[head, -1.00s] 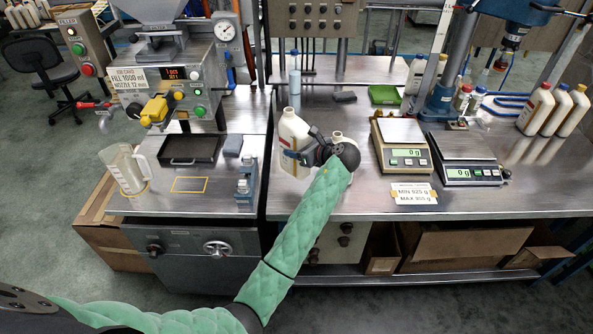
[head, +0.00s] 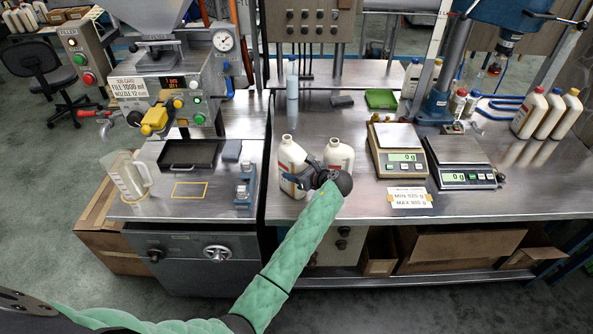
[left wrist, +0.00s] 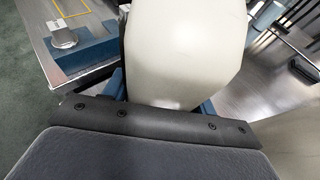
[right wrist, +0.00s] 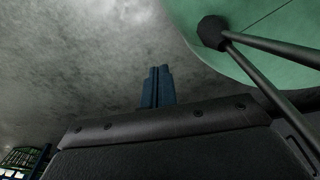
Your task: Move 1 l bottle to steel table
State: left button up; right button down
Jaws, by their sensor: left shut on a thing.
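A white 1 l bottle (head: 291,158) with a label stands upright near the left end of the steel table (head: 350,205). My left gripper (head: 308,178) is shut on this bottle from its right front side; the bottle's pale body fills the middle of the left wrist view (left wrist: 185,55). I cannot tell whether its base touches the table. A second white bottle (head: 339,153) stands just behind and right of the gripper, its lower part hidden by it. My right gripper (right wrist: 157,88) shows only in the right wrist view, its blue fingers together and empty.
Two scales (head: 398,150) (head: 463,162) stand right of the bottles, with a weight-limit sign (head: 409,198) in front. Left, across a gap, the filling machine's bench (head: 222,208) holds a clear jug (head: 125,178). Several capped bottles (head: 550,115) stand far right.

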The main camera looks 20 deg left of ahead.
pick_arm(q)
jog(key=o, duration=1.5)
jog(key=shift+o, duration=1)
pick_arm(e)
jog(key=shift+w+a+r, duration=0.15)
jog(key=shift+w+a, duration=0.2)
jog(key=shift+w, duration=0.3)
pick_arm(q)
jog(key=shift+s+d+r+p, duration=0.1)
jog(key=shift+d+r+p, duration=0.1)
jog(key=shift+r+p, duration=0.1)
jog(key=p+v, duration=0.7)
jog(key=v, duration=0.4)
jog(key=shift+s+d, duration=0.2)
jog(key=shift+d, duration=0.05)
pick_arm(e)
jog(key=s+d+r, duration=0.2)
jog(key=s+r, duration=0.1)
jog(key=s, duration=0.7)
jog(key=shift+s+r+g, duration=0.15)
jog(key=shift+s+g, duration=0.05)
jog(key=shift+g, duration=0.1)
